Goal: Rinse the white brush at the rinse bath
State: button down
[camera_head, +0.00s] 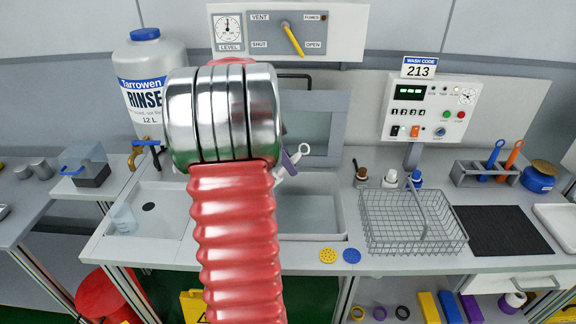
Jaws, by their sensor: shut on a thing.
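My arm, with its red ribbed sleeve and shiny metal rings, fills the middle of the head view and covers most of my gripper (291,160). A small purple and grey part of the gripper shows at the right edge of the rings. It is shut on the white brush (304,149), whose looped handle end sticks out up and to the right. The brush's head is hidden. Behind and below are a basin (335,224) at the right and another basin (170,222) with a dark drain at the left. No label tells which is the rinse bath.
A Tarrowen Rinse tank (140,85) stands at the left. A raised windowed lid (340,125) stands behind the right basin. A wire basket (415,235), control panel (430,108) and rack (465,172) with blue and orange brushes are at the right. A dark mat (505,232) is bare.

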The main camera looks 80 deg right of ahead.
jog(key=shift+f, duration=0.15)
notch_tip(320, 180, down, 18)
jog(key=shift+f, duration=0.25)
dwell(1.8)
jog(key=shift+w+r, duration=0.1)
dwell(1.3)
jog(key=shift+r, duration=8.95)
